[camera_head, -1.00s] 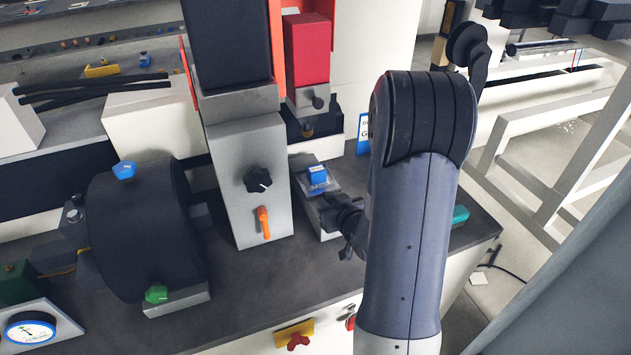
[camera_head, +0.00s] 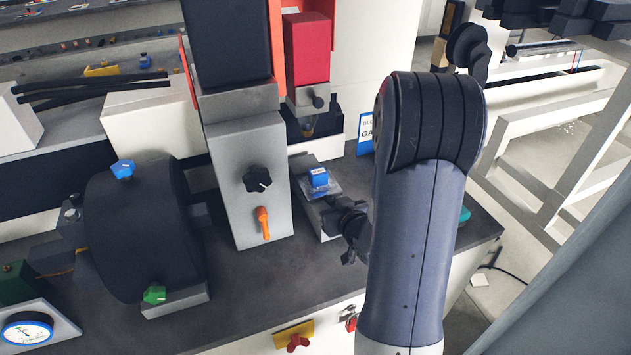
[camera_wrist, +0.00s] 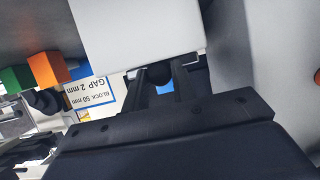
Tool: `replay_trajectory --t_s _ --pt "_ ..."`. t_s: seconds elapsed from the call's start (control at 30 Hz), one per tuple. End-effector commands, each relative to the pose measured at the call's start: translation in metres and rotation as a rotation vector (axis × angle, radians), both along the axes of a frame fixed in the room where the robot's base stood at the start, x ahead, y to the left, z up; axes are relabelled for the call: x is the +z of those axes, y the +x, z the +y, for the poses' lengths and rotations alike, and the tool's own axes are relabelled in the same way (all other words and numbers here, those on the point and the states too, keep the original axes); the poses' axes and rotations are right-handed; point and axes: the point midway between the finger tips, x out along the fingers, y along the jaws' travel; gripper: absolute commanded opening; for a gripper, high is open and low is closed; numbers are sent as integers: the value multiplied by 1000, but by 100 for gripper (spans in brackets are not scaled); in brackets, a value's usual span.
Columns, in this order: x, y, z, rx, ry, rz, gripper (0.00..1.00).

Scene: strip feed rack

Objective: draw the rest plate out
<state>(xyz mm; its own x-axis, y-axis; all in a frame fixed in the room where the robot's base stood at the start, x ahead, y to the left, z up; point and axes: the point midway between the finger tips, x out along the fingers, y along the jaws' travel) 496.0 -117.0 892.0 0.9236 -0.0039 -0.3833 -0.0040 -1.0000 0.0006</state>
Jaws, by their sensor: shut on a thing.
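The rest plate (camera_head: 308,190) is a thin grey plate at the right of the grey column, with a small blue block (camera_head: 318,177) on it. My gripper (camera_head: 346,222) is at the plate's front right end, partly hidden by my arm. In the wrist view my gripper (camera_wrist: 160,78) has its two dark fingers closed around a small black knob (camera_wrist: 159,74), in front of a light grey block (camera_wrist: 135,28). A bit of blue shows between the fingers. How the knob joins the plate is hidden.
The grey column (camera_head: 245,165) with a black knob and orange lever stands close left of my gripper. A red block (camera_head: 307,50) hangs above and behind the plate. A gap sign (camera_head: 366,132) stands behind. The dark bench top (camera_head: 280,285) is clear in front.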

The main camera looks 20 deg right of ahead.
Motion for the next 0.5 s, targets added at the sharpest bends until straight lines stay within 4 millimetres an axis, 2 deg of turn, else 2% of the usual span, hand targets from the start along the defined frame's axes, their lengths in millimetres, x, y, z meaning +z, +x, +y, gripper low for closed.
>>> replay_trajectory --t_s 0.5 --pt "-1 -6 0 0 0 1 9"
